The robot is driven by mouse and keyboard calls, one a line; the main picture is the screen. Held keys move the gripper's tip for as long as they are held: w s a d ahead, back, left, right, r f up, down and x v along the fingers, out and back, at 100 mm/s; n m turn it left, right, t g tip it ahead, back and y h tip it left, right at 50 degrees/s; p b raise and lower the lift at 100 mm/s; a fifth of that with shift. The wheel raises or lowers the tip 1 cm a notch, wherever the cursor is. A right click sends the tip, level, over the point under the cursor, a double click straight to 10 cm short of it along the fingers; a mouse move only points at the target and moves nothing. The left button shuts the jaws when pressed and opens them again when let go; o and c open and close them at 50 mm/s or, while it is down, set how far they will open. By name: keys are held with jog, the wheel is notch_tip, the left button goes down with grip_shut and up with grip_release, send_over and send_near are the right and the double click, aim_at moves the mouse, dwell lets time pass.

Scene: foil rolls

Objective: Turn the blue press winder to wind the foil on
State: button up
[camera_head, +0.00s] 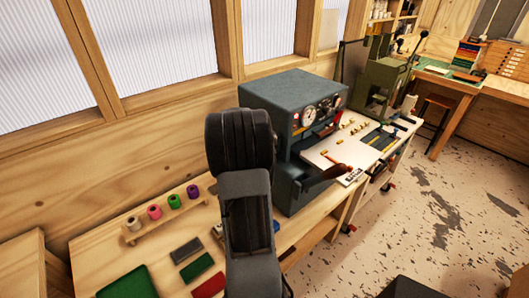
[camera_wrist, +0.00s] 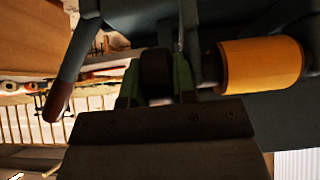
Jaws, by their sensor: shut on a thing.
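The blue press (camera_head: 268,93) stands on the bench in the head view, a blue-grey box with round gauges on its front. My arm covers its left side, and the winder and my gripper are hidden there. In the wrist view my gripper (camera_wrist: 155,84) has a greenish finger on each side of a dark round knob, the winder (camera_wrist: 156,68), and is shut on it. A golden-orange foil roll (camera_wrist: 260,66) sits to the right of the winder, apart from my fingers. The winder's angle cannot be told.
A lever with a red-brown handle (camera_wrist: 67,92) hangs at the left in the wrist view. In the head view, a rack of coloured rolls (camera_head: 155,212) and flat coloured blocks (camera_head: 196,267) lie on the near bench. A green press (camera_head: 380,85) stands beyond.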

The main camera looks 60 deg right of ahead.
jog(key=shift+t+y, duration=0.3)
jog(key=shift+y, duration=0.5)
jog(key=o, duration=0.9)
jog(key=shift+r, duration=0.1)
jog(key=b+v, duration=0.1)
jog(key=v, duration=1.2)
jog(key=shift+w+r, duration=0.1)
jog(key=shift+r, duration=0.3)
